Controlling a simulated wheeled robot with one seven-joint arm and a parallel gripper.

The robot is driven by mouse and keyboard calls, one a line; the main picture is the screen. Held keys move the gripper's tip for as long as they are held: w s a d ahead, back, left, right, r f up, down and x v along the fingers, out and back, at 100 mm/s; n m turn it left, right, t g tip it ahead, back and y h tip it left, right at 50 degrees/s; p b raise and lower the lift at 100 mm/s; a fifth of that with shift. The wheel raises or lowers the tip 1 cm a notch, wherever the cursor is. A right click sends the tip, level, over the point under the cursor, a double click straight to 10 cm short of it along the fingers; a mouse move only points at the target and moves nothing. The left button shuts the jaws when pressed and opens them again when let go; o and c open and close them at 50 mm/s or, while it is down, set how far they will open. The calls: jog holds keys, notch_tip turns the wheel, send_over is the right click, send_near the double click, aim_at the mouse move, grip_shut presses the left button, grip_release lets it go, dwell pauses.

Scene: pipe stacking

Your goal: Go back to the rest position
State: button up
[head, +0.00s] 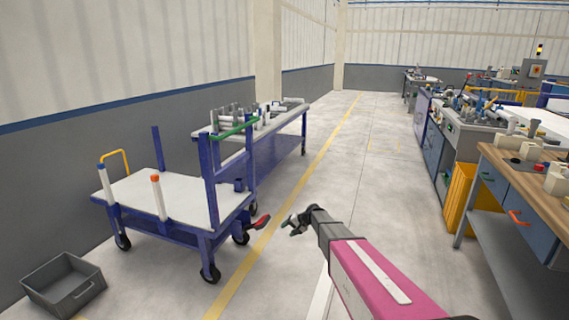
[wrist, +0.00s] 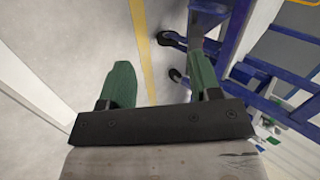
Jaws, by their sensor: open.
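My gripper (head: 293,225) hangs over the open floor in the head view, to the right of the blue cart and apart from it. The gripper is open and empty. My pink arm reaches in from the bottom right of the head view.
A blue cart with a white top (head: 150,190) and upright posts stands at left. Behind it, a blue table (head: 262,150) carries several pipes. A grey crate (head: 64,283) sits at lower left. Workbenches (head: 525,165) line the right. The middle aisle is clear.

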jog(key=s+d+r+h, duration=0.3)
jog(key=s+d, duration=0.2)
jog(key=s, duration=0.7)
jog(key=s+d+r+n+g+h, duration=0.1)
jog(key=s+d+r+h, duration=0.2)
jog(key=s, duration=0.9)
jog(key=s+d+r+n+g+h, duration=0.1)
jog(key=s+d+r+h, duration=0.2)
jog(key=s+d, duration=0.6)
jog(key=s, duration=0.2)
jog(key=shift+s+d+r, duration=0.2)
jog(key=shift+s+r, duration=0.2)
